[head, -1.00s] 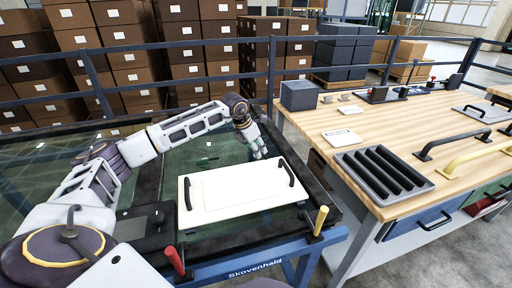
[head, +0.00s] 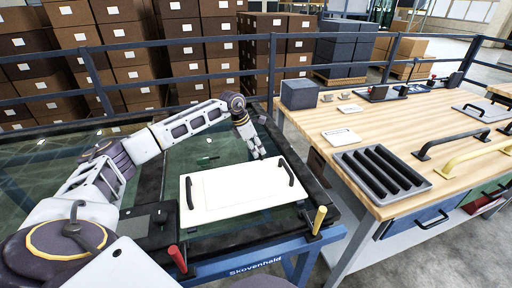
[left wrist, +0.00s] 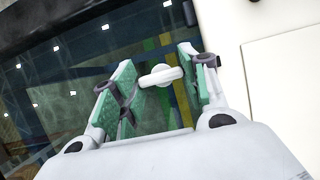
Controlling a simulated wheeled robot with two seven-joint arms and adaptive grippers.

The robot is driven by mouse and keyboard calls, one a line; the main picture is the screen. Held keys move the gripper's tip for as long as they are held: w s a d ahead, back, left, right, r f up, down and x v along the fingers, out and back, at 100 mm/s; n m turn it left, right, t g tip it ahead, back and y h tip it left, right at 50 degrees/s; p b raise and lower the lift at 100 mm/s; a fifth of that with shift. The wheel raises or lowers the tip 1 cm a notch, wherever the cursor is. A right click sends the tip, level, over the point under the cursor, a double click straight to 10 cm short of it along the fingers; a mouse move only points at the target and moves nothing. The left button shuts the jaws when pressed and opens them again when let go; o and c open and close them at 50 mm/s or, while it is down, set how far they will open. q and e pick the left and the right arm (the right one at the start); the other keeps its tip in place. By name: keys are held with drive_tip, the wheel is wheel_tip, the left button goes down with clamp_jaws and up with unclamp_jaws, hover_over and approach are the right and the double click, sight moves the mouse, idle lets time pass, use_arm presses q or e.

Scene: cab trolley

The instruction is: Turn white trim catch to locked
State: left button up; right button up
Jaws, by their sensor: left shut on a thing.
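The white trim catch (left wrist: 161,76) is a small white bar-shaped knob. In the left wrist view it lies between the two green-padded fingers of my left gripper (left wrist: 160,80), beside the edge of a white panel. In the head view my left gripper (head: 255,151) points down at the far edge of the white panel (head: 225,192), and its fingers hide the catch. The gripper is shut on the catch. My right gripper is not in view.
The panel has two black handles (head: 189,193) and lies on a dark glass-topped blue frame. A red lever (head: 177,259) and a yellow lever (head: 319,220) stand at the near edge. A wooden bench (head: 365,135) with a ribbed tray (head: 382,176) is at right.

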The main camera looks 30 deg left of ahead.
use_arm(q)
drive_tip(key=o, duration=1)
drive_tip(key=shift+r, duration=0.1)
drive_tip(key=v, duration=1.2)
idle(0.4)
